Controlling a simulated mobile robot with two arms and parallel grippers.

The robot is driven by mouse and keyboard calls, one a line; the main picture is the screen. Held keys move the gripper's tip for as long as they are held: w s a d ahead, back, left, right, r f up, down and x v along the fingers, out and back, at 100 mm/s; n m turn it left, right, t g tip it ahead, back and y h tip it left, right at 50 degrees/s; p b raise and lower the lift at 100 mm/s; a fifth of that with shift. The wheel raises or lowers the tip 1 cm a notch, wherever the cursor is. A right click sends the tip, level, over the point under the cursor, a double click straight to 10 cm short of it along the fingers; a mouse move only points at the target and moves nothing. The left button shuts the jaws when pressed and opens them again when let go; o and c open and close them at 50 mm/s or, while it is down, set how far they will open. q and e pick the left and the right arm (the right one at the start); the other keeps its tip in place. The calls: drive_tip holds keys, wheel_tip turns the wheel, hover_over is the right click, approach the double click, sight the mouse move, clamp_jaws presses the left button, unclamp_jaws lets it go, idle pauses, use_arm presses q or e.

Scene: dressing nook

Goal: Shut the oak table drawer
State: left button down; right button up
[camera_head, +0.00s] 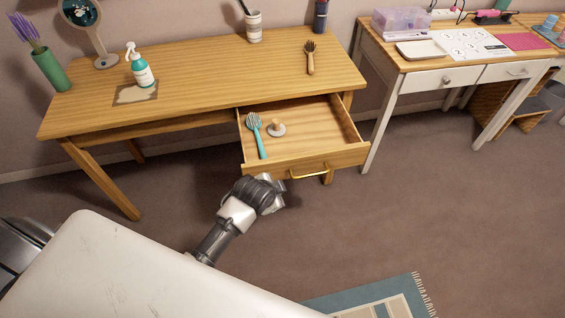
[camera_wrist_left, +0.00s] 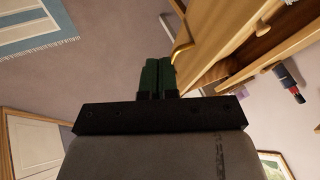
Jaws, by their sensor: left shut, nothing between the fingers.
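The oak table (camera_head: 200,65) has its drawer (camera_head: 315,120) pulled well out toward me. The drawer holds a teal brush (camera_head: 256,135) and a small pale round item with a knob (camera_head: 277,128). A brass handle (camera_head: 309,174) is on the drawer front. My left gripper (camera_head: 275,196) is in front of the drawer's left front corner, left of the handle and low. In the left wrist view its dark green fingers (camera_wrist_left: 158,72) are together and empty, close to the brass handle (camera_wrist_left: 181,50); I cannot tell whether they touch. My right gripper is not in view.
On the tabletop are a soap bottle (camera_head: 142,70), a wooden brush (camera_head: 310,58), a mirror (camera_head: 90,25), a purple-flower vase (camera_head: 48,65) and a cup (camera_head: 253,26). A white desk (camera_head: 440,77) stands to the right. The floor before the drawer is clear up to a rug (camera_head: 375,300).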

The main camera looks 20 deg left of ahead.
use_arm(q)
wheel_tip(320, 180, up, 4)
drive_tip(key=w+r, duration=0.1)
drive_tip(key=b, duration=0.1)
approach(285, 169)
wheel_tip(285, 169, down, 5)
drive_tip(key=w+d, duration=0.1)
drive_tip(key=w, duration=0.1)
drive_tip(key=shift+w+a+m+t, duration=0.3)
drive_tip(key=shift+w+a+m, duration=0.05)
drive_tip(key=shift+w+m, duration=0.05)
drive_tip(key=shift+r, duration=0.1)
